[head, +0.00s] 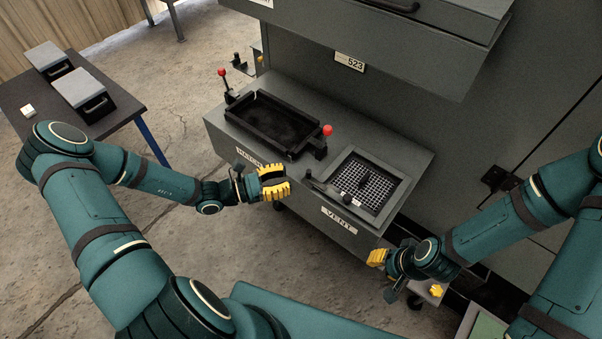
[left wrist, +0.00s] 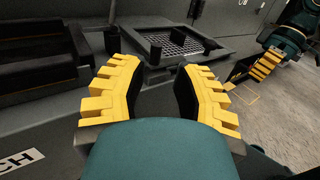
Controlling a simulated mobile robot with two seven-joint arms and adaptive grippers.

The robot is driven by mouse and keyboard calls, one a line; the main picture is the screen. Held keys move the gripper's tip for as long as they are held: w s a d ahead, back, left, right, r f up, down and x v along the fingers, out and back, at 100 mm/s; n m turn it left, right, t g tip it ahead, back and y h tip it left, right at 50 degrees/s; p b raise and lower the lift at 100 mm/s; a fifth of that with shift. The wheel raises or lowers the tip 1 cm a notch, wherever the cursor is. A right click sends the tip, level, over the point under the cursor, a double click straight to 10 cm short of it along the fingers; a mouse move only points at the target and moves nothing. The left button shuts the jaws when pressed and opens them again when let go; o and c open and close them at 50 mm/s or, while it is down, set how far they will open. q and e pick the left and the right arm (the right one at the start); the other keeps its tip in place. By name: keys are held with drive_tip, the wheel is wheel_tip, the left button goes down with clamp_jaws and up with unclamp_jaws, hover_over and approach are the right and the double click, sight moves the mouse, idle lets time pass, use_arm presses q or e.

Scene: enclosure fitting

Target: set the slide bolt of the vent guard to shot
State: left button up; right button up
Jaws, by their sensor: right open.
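The vent guard (head: 374,187) is a pale mesh panel in a grey frame, set in the ledge above the VENT label (head: 339,220). Small dark fittings, with a black knob (head: 346,197), sit along its near left edge. I cannot tell which is the slide bolt or how it is set. The mesh (left wrist: 187,44) also shows ahead of my left gripper in the left wrist view. My left gripper (head: 274,182) is open and empty, left of the guard and apart from it. My right gripper (head: 407,274) is open and empty, below and right of the guard, beyond the ledge's front edge.
A black open tray (head: 258,142) with red-knobbed levers (head: 327,130) stands left of the guard. A grey cabinet (head: 400,55) overhangs the ledge behind. A dark table (head: 30,92) with two grey-topped boxes is at the far left. Floor between is clear.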

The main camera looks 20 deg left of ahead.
use_arm(q)
drive_tip(key=shift+v, duration=2.2)
drive_tip(key=shift+d, duration=0.1)
drive_tip(key=s+d+f+m+g+y, duration=0.4)
drive_tip(key=d+m, duration=0.3)
drive_tip(key=m, duration=0.4)
drive_tip(key=s+d+f+m+g+y, duration=0.3)
drive_tip(key=s+d+m+g+y, duration=0.1)
drive_tip(key=m, duration=0.8)
drive_tip(key=shift+s+d+f+g+y, duration=0.25)
drive_tip(key=shift+d+f+g+y, duration=0.2)
drive_tip(key=shift+d+y, duration=1)
